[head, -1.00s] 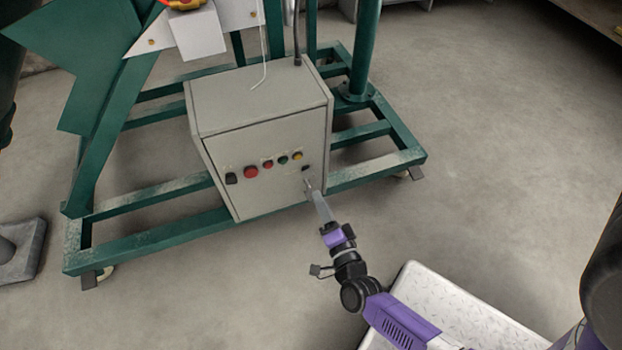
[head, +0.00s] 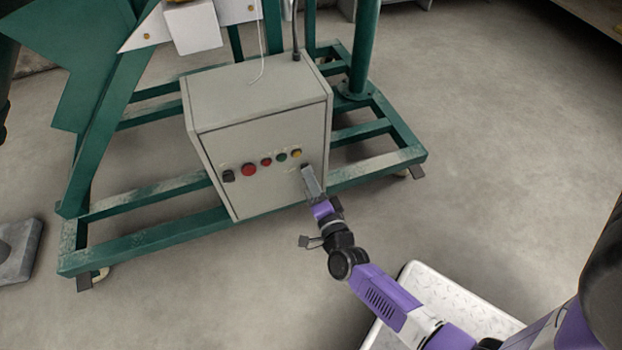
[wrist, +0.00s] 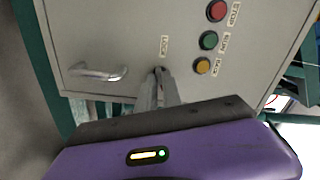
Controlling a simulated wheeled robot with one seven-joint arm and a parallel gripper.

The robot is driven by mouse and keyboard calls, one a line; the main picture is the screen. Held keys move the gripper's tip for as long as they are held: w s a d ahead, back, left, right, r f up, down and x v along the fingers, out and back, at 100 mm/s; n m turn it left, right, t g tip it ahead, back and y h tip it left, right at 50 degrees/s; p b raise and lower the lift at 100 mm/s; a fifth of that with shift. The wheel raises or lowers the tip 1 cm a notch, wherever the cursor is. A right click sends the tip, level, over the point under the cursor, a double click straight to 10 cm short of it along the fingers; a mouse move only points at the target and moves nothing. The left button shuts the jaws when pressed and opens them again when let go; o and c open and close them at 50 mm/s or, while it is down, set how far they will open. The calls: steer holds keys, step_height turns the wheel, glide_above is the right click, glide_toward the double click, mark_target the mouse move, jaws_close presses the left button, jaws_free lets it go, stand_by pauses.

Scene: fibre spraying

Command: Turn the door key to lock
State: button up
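A grey control cabinet (head: 265,180) stands on the green frame. In the wrist view its front panel (wrist: 120,30) has a small lock marked LOCK, with a dark part, apparently the door key (wrist: 159,70), at the fingertips. The fingers cover most of the key and keyhole. My gripper (head: 306,169) reaches the lock at the right side of the panel, below the yellow button. In the wrist view its two fingers (wrist: 158,80) lie close together at the lock. I cannot tell whether they are pressed on the key or slightly apart.
A metal door handle (wrist: 98,72) lies left of the lock in the wrist view. Red, green and yellow buttons (wrist: 203,66) sit close on its right. Green frame beams (head: 150,240) run around the cabinet. The floor (head: 500,160) to the right is clear.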

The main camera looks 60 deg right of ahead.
steer(key=shift+n+p, duration=0.35)
steer(key=shift+n, duration=0.05)
jaws_close()
steer(key=shift+n+p, duration=2.75)
steer(key=shift+n, duration=3.75)
steer(key=o, duration=0.6)
jaws_free()
steer(key=shift+c, duration=0.2)
steer(key=shift+s, duration=0.1)
